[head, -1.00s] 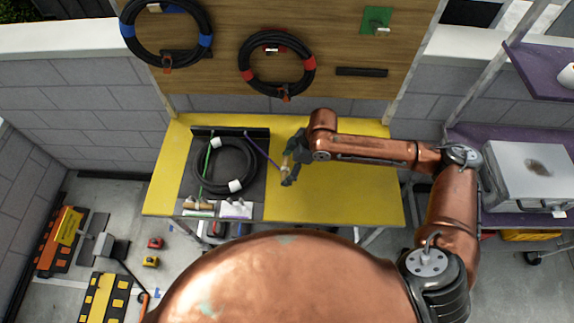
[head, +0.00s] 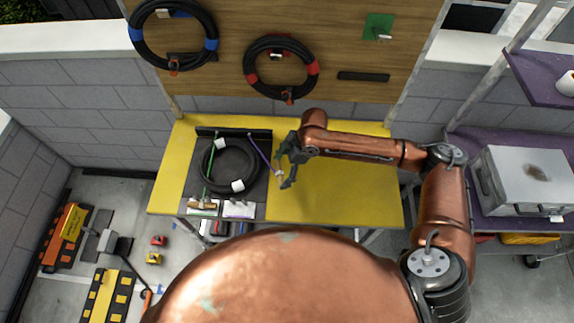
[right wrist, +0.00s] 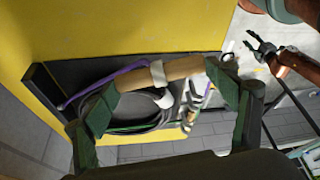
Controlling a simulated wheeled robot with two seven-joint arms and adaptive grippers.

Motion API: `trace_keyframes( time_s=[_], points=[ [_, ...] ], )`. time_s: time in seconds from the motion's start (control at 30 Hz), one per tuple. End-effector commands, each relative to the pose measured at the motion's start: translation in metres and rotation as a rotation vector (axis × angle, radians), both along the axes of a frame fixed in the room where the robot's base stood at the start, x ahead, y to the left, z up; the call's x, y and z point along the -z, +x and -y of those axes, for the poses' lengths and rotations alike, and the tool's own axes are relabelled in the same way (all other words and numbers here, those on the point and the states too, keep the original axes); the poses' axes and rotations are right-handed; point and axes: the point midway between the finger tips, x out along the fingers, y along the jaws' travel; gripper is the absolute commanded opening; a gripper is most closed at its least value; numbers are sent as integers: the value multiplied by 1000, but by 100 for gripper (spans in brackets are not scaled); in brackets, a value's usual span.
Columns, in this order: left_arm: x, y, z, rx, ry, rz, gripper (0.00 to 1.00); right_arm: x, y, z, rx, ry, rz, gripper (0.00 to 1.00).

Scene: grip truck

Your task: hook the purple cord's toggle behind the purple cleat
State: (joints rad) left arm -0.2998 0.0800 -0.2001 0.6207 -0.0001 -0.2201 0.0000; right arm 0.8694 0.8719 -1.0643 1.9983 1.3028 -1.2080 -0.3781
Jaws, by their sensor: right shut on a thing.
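My right gripper (head: 284,173) is shut on the wooden toggle (right wrist: 185,68) of the purple cord. The toggle, with a pale band round its middle, spans between the fingers in the right wrist view. The purple cord (head: 259,152) runs from the black bar at the back of the dark panel to the toggle. The purple cleat (head: 239,209) is at the panel's front edge, left of and nearer than the gripper; the toggle is apart from it. My left gripper (right wrist: 261,47) shows small in the right wrist view, away from the table; its jaw state is unclear.
A black coiled hose (head: 205,175) lies on the panel under the green cord (head: 211,158). The green cord's wooden toggle (head: 203,203) is at the cleat left of the purple one. The yellow tabletop (head: 345,190) is clear on the right.

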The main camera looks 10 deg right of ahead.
Motion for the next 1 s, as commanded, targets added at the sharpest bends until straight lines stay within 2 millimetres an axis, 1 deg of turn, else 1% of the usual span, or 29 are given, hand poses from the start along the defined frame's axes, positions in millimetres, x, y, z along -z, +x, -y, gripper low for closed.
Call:
trace_keyframes(
  time_s=[0.1, 0.4, 0.7, 1.0],
  points=[
    [-7, 1, 0, 0, 0, 1, 40, -3, -3, -12, -88, 2, 2, 55],
    [-13, 1, 0, 0, 0, 2, 40, -2, -15, -38, -312, 1, 1, 55],
    [-13, 1, 0, 0, 0, 2, 40, 0, -27, -64, -537, 1, 1, 55],
    [-9, 1, 0, 0, 0, 1, 40, 0, -39, -91, -761, 2, 1, 55]
  ],
)
